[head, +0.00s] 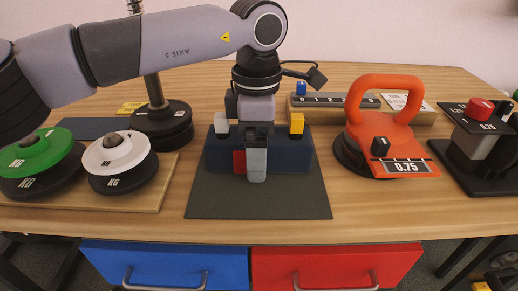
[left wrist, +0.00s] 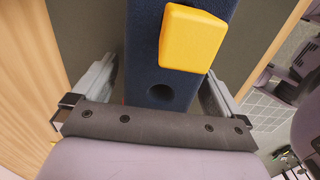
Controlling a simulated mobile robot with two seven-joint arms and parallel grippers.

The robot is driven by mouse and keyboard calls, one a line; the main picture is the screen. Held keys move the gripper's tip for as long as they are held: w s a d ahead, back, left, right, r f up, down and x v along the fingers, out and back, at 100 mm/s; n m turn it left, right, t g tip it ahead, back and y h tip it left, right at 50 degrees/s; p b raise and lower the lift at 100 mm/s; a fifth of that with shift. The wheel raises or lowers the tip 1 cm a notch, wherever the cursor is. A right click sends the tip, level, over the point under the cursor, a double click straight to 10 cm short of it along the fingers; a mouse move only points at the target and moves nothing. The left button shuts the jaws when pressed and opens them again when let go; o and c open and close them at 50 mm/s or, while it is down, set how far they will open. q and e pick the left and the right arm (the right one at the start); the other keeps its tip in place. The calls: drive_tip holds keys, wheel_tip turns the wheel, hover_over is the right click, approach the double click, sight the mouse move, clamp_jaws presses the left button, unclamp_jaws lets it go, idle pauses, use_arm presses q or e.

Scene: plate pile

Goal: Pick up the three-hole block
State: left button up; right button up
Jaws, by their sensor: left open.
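The dark blue block (head: 290,158) stands on a dark mat (head: 258,205) in the middle of the table. A white piece (head: 221,123) and a yellow piece (head: 296,123) show at its top, and a red piece (head: 239,161) shows at its front. My left gripper (head: 257,168) points down over the block's middle and hides part of it. In the left wrist view the open fingers are on either side of the blue block (left wrist: 149,40), with one round hole and the yellow piece (left wrist: 190,38) visible. I cannot tell whether the fingers touch it. My right gripper is out of view.
Green (head: 40,150) and white (head: 118,158) weights lie on a wooden board at left. A black stand (head: 163,122) is behind them. The front mat is clear.

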use_arm(q)
drive_tip(key=c, duration=1.2)
drive_tip(key=shift+r, duration=0.1)
drive_tip(key=shift+r, duration=0.1)
wheel_tip(320, 180, up, 20)
drive_tip(key=p, duration=0.5)
